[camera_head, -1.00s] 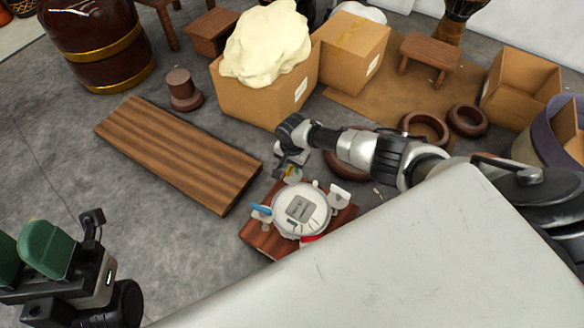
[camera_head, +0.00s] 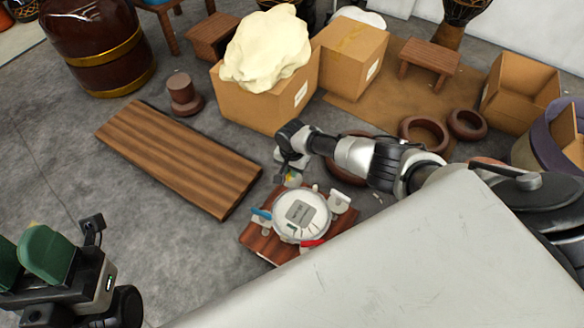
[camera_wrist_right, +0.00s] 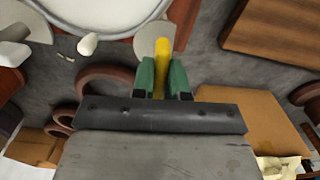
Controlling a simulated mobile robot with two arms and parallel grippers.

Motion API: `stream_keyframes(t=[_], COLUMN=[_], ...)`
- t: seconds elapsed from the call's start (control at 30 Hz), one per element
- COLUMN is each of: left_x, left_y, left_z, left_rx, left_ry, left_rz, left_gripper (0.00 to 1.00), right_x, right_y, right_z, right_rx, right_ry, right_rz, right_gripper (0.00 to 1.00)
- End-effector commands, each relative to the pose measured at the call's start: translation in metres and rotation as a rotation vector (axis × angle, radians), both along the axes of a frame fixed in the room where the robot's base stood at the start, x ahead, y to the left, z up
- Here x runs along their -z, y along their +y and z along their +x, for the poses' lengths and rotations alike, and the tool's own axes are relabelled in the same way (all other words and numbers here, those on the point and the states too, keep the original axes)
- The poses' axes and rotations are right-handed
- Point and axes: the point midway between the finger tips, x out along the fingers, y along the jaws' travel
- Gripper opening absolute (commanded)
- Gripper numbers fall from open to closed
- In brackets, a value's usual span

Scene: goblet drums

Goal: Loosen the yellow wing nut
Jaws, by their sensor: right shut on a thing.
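The yellow wing nut (camera_wrist_right: 162,52) shows in the right wrist view as an upright yellow piece between the green fingertips. My right gripper (camera_wrist_right: 162,76) is shut on it. In the head view my right gripper (camera_head: 291,172) is at the back edge of a round white drum head (camera_head: 318,208), and only a little yellow shows there. The drum head has a grey label, a blue wing nut (camera_head: 262,214) at left and a red wing nut (camera_head: 312,243) at front. My left gripper (camera_head: 38,258), with green fingers, is at the lower left, away from the drum; its finger gap is unclear.
The drum sits on a reddish wooden stand (camera_head: 262,243). A brown plank (camera_head: 180,160) lies to the left. A cardboard box (camera_head: 262,105) with a cream lump stands behind. Brown rings (camera_head: 424,132) lie on the floor. A large white surface (camera_head: 400,260) fills the lower right.

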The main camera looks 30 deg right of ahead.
Motion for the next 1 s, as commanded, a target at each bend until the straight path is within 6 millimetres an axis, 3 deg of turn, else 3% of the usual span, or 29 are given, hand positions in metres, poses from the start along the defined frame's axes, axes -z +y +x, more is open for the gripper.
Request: stream_keyframes(t=[0.4, 1.0], left_x=[-0.02, -0.026], left_y=[0.0, 0.0], left_z=[0.0, 0.0], left_rx=[0.0, -0.001], left_ry=[0.01, 0.001], left_rz=[0.0, 0.001], left_gripper=[0.43, 0.43], right_x=[-0.001, 0.0], right_y=[0.002, 0.001], right_z=[-0.002, -0.001], right_rx=[-0.3, -0.872], right_ry=[0.005, 0.002], right_rz=[0.003, 0.004], right_gripper=[0.0, 0.0])
